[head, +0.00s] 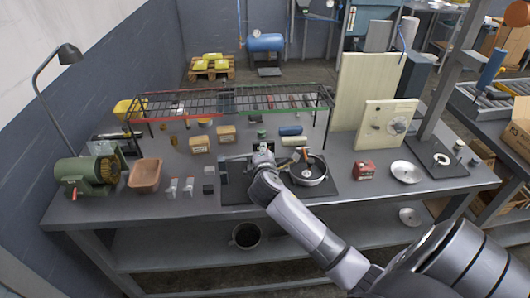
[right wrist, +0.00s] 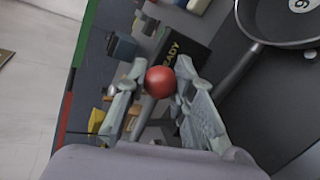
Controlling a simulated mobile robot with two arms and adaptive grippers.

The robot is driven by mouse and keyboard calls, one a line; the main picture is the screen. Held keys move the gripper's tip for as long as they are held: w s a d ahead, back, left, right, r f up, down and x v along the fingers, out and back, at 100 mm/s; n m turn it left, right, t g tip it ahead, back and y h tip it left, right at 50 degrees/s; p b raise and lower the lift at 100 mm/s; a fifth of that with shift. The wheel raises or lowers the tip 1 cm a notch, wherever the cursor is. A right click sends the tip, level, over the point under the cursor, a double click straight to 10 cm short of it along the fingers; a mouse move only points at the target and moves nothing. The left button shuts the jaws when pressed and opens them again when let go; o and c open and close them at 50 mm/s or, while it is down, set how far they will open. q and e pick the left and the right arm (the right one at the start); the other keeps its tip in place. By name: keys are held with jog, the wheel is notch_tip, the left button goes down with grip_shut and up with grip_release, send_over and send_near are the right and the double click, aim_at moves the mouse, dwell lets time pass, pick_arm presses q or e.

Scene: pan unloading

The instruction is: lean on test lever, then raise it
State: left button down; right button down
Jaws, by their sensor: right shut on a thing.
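A red ball knob (right wrist: 160,82), which looks like the test lever's end, sits between the fingers of my right gripper (right wrist: 161,72) in the right wrist view. The gripper is shut on it. The lever's shaft is mostly hidden behind the fingers. In the head view my right gripper (head: 262,156) is over the middle of the workbench, left of a dark pan (head: 318,180), and hides the knob. A dark box marked READY (right wrist: 182,48) stands just beyond the knob in the wrist view. My left gripper is not in view.
The pan's handle (right wrist: 238,70) passes close to my right fingers in the wrist view. A wire rack (head: 190,101) spans the bench's back. A brown bin (head: 145,174) and green grinder (head: 85,172) stand left; a red box (head: 364,170) and metal dish (head: 405,172) right.

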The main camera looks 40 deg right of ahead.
jog(key=c, duration=1.3)
grip_release()
jog(key=shift+c, duration=0.2)
jog(key=shift+o, duration=0.2)
jog(key=v, duration=1.2)
